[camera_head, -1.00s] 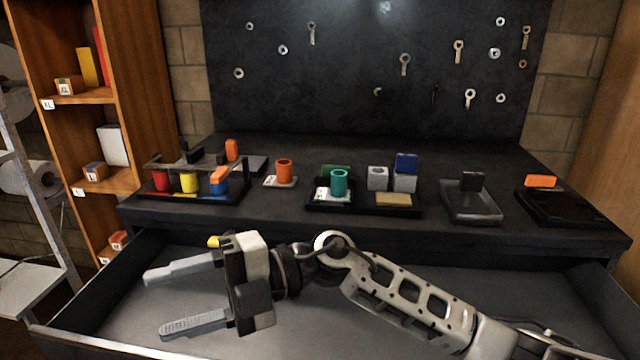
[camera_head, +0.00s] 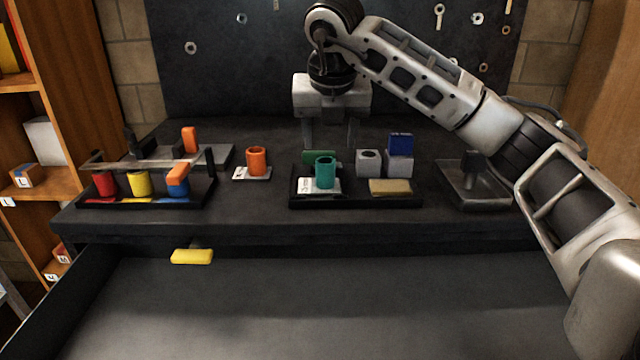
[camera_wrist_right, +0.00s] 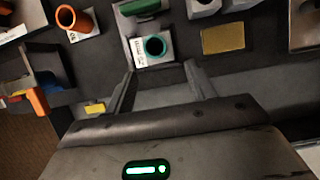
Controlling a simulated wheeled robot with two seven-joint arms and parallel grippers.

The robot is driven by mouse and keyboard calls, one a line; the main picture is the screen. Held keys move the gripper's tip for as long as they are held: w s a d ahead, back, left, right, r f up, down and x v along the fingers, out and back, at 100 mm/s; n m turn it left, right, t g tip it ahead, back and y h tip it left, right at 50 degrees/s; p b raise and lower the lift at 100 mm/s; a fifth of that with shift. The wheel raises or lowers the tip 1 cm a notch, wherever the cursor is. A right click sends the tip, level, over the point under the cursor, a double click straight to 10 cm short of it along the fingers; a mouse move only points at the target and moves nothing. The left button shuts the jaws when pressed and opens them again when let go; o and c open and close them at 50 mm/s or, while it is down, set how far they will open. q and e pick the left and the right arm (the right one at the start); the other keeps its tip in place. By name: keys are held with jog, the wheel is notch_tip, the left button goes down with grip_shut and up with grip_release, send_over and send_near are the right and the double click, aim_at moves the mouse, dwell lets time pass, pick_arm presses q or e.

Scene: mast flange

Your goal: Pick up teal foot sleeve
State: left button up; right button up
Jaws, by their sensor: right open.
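The teal foot sleeve (camera_head: 325,172) stands upright on a white card in a black tray (camera_head: 352,200) on the workbench. In the right wrist view the sleeve (camera_wrist_right: 155,47) shows from above as a teal ring, just beyond the fingertips. My right gripper (camera_head: 332,140) points down above the back of the tray in the head view, behind the sleeve. Its two fingers (camera_wrist_right: 165,68) are apart with nothing between them, and I see no contact with the sleeve. My left gripper is in neither view.
An orange sleeve (camera_head: 257,161) stands left. A rack (camera_head: 150,190) holds coloured sleeves. The open drawer (camera_head: 330,300) holds a yellow block (camera_head: 192,256).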

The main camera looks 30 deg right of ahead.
aim_at(326, 187)
jog(key=x, duration=1)
jog(key=shift+w+a+p, duration=0.1)
jog(key=shift+a+p, duration=0.1)
jog(key=shift+p, duration=0.1)
jog(key=shift+r, duration=0.1)
grip_shut()
